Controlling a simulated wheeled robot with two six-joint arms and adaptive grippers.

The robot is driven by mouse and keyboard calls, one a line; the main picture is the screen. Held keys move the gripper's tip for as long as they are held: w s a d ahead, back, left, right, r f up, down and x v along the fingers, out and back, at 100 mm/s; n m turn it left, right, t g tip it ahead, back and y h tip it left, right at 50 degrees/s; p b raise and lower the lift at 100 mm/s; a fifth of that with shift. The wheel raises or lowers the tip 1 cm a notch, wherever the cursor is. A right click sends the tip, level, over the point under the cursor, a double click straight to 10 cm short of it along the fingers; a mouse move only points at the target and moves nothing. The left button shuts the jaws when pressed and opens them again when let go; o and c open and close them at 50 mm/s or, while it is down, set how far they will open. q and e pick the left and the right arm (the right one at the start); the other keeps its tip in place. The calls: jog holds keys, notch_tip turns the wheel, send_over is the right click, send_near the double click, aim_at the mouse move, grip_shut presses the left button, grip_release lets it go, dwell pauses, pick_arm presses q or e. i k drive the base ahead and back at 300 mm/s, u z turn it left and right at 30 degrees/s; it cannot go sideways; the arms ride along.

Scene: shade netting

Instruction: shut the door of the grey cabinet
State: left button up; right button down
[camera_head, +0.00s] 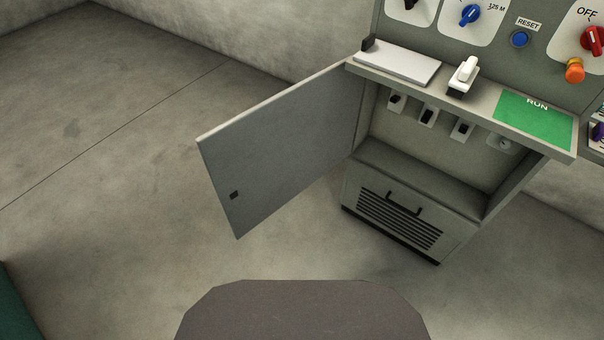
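The grey cabinet (361,167) stands at the right, with its lower compartment exposed. Its door (285,143) is wide open, swung out to the left from a hinge on the compartment's left side. A small dark latch or hole (234,195) shows near the door's free edge. Inside the compartment several small switches hang along the back wall. Neither of my grippers is in view.
A control panel with knobs and buttons (520,39) rises above a ledge carrying a white lever switch (464,74) and a green RUN plate (535,120). A vented panel with a handle (403,209) is below the compartment. The concrete floor (130,230) left of the door is clear.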

aim_at(258, 160)
jog(key=k, duration=0.2)
jog(key=u, duration=1.85)
jog(key=i, duration=2.85)
jog(key=z, duration=4.1)
jog(key=i, duration=0.45)
jog(key=u, duration=0.05)
